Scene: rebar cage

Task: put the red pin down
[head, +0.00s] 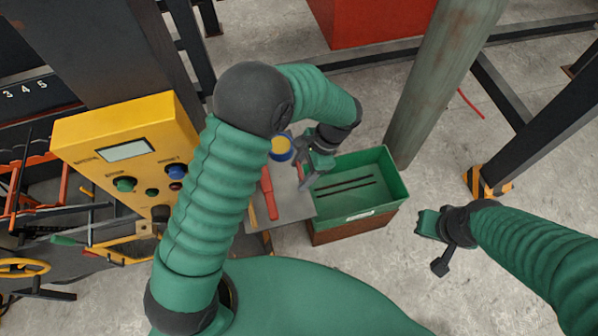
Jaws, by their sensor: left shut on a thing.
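I cannot tell whether the pin touches the table. My right gripper (433,246) is to the right of the bin, over bare floor, away from the pin.
The grey table (290,205) holds a red-handled tool (267,195) and a blue and yellow round item (281,149). The green bin (387,208) has dark rods inside. A yellow control box (125,150) stands left; a grey-green column (435,80) rises behind the bin.

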